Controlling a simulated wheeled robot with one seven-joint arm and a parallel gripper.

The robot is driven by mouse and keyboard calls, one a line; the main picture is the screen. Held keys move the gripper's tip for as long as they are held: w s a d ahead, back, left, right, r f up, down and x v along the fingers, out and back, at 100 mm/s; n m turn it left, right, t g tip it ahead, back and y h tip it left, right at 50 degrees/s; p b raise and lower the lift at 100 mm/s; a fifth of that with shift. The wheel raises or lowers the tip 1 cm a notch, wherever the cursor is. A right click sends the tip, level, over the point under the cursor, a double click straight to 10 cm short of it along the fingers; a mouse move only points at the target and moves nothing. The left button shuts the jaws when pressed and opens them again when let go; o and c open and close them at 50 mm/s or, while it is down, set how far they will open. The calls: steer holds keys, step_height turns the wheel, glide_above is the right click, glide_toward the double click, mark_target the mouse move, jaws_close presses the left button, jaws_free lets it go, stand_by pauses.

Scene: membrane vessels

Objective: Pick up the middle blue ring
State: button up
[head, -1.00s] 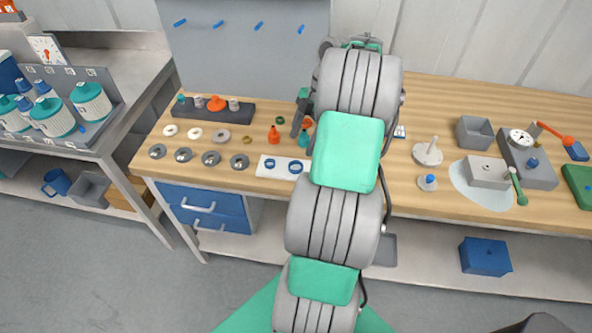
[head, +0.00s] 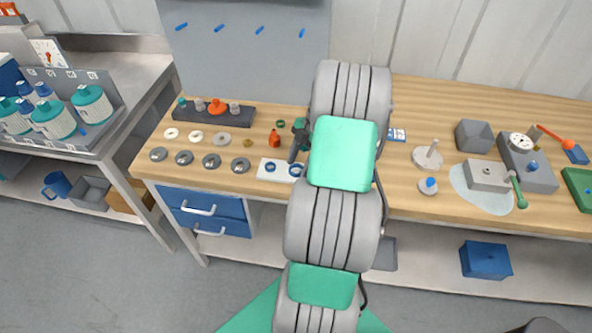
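A white plate (head: 282,176) lies near the front edge of the wooden bench. Two blue rings show on it: a left ring (head: 270,167) and a ring to its right (head: 295,170). The plate's right end is hidden behind my arm, so I cannot see whether another ring lies there. My gripper (head: 293,157) is a small dark shape at the left side of my arm, pointing down just above the right visible ring in the picture. A gap or contact with the ring cannot be made out. Its fingers are too small and partly hidden to judge.
An orange bottle (head: 274,139) stands left of my gripper. Grey washers (head: 212,161) and pale rings (head: 196,135) lie farther left. A dark rack (head: 240,117) stands behind them. Right of my arm are a grey stand (head: 428,157) and a grey box (head: 474,135).

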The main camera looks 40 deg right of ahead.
steer(key=c, duration=1)
steer(key=shift+c, duration=0.2)
